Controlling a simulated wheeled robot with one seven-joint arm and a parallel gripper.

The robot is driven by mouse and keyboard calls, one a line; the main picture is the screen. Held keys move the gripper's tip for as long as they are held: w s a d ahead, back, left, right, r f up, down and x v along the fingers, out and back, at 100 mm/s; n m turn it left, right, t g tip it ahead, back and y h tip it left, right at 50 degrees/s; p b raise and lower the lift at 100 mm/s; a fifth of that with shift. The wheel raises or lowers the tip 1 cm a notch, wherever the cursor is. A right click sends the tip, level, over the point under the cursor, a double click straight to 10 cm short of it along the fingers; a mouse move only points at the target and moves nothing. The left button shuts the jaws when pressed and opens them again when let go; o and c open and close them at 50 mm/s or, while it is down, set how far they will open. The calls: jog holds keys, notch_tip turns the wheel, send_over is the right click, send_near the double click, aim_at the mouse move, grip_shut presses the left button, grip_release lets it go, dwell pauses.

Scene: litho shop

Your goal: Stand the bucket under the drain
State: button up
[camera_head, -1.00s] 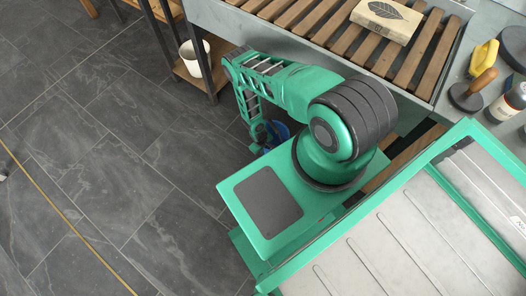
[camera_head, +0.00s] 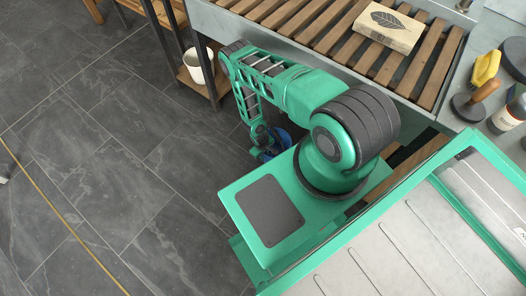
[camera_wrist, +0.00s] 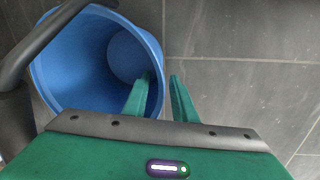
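The blue bucket (camera_wrist: 72,62) fills the upper left of the wrist view, its open mouth towards the camera; its inside looks empty. In the head view only a bit of the bucket (camera_head: 284,138) shows, low beside the bench and mostly behind my arm. My gripper (camera_wrist: 160,78) has its fingers apart at the bucket's right rim: the left finger is over the mouth, the right finger outside. A gap shows between the rim and the right finger. A dark bent pipe (camera_wrist: 38,42), possibly the drain, crosses over the bucket's left side in the wrist view.
A slatted bench (camera_head: 300,30) with a leaf-printed block (camera_head: 390,28) is at the upper right. A low wooden shelf with a white pot (camera_head: 196,66) stands left of it. Tools and a bottle (camera_head: 507,118) lie at the right edge.

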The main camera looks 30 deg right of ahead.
notch_tip(320, 180, up, 7)
jog(key=a, duration=0.1)
jog(key=shift+r, duration=0.15)
jog(key=shift+s, duration=0.1)
dwell(0.5)
